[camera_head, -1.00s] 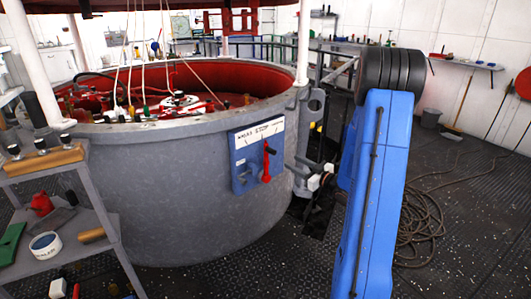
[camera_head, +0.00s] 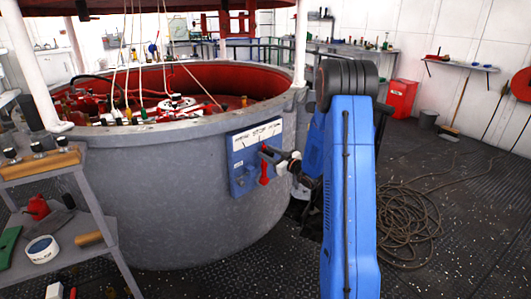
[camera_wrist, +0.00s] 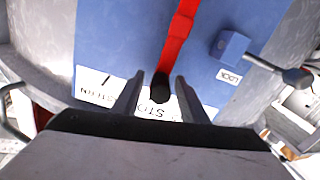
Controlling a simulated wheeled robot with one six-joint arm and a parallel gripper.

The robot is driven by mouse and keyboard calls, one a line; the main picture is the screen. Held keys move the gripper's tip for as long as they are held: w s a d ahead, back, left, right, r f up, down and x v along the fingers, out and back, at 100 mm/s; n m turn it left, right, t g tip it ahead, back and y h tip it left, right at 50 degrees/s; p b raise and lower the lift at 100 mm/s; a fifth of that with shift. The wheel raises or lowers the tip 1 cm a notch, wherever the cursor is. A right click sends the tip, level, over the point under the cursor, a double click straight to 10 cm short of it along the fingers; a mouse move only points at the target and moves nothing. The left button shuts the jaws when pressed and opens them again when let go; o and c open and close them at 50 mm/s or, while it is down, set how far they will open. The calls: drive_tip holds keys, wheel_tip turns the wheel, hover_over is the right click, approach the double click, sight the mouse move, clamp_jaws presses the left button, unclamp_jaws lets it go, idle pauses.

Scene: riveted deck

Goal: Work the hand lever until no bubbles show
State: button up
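The hand lever (camera_head: 264,173) is red with a black knob. It stands upright on a blue panel (camera_head: 238,172) on the side of a round grey tank (camera_head: 180,205). In the wrist view the red lever (camera_wrist: 178,40) ends in its black knob (camera_wrist: 160,90) between my fingers. My gripper (camera_wrist: 159,77) is open, with one finger on each side of the knob and a gap showing at both. In the head view my gripper (camera_head: 267,153) covers the lever's top. I cannot make out any bubbles.
A blue knob with a dark-ended handle, marked LOCK (camera_wrist: 230,45), sits beside the lever. A shelf rack (camera_head: 100,212) with small items stands at the left. Coiled rope (camera_head: 408,222) lies on the deck at right. A red cabinet (camera_head: 401,98) stands behind.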

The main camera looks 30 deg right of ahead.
drive_tip(key=shift+x, duration=0.95)
clamp_jaws()
drive_tip(key=shift+s+a+f+n, duration=0.15)
drive_tip(key=shift+s+a+n, duration=0.1)
drive_tip(key=shift+a+n, duration=0.45)
drive_tip(key=shift+s+a+f+n, duration=0.2)
drive_tip(key=shift+a+n, duration=0.25)
drive_tip(key=shift+a, duration=0.55)
drive_tip(key=shift+s+a+f+n, duration=0.1)
drive_tip(key=shift+s+a+n, duration=0.15)
drive_tip(key=shift+a+n, duration=0.45)
drive_tip(key=shift+s+a+f+n, duration=0.15)
drive_tip(key=shift+a+n, duration=0.1)
drive_tip(key=shift+a, duration=0.2)
drive_tip(key=shift+s+a+f+n, duration=0.1)
drive_tip(key=shift+a+f+n, duration=0.1)
drive_tip(key=shift+a, duration=0.25)
unclamp_jaws()
drive_tip(key=shift+r, duration=0.1)
drive_tip(key=v, duration=1.7)
drive_tip(key=shift+s, duration=0.2)
